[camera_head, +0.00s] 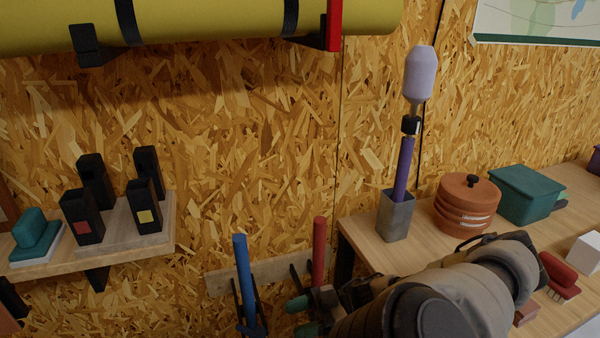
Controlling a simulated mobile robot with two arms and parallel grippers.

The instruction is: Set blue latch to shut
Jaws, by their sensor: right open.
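The blue latch (243,275) is a blue bar standing nearly upright in a dark bracket, in front of a wooden strip low on the wall. Its lower end is near the bottom edge of the view. A red bar (319,250) of similar shape stands to its right on the same strip. My right gripper (301,317), with green fingertips, is open, to the right of the blue latch and below the red bar. It appears apart from the blue latch and empty. My left gripper is out of view.
A wooden shelf (150,238) with several black blocks is at left. A plank bench (420,250) at right holds a grey cup (396,216), a terracotta pot (467,203) and a teal box (526,193). A yellow cylinder (210,22) hangs above.

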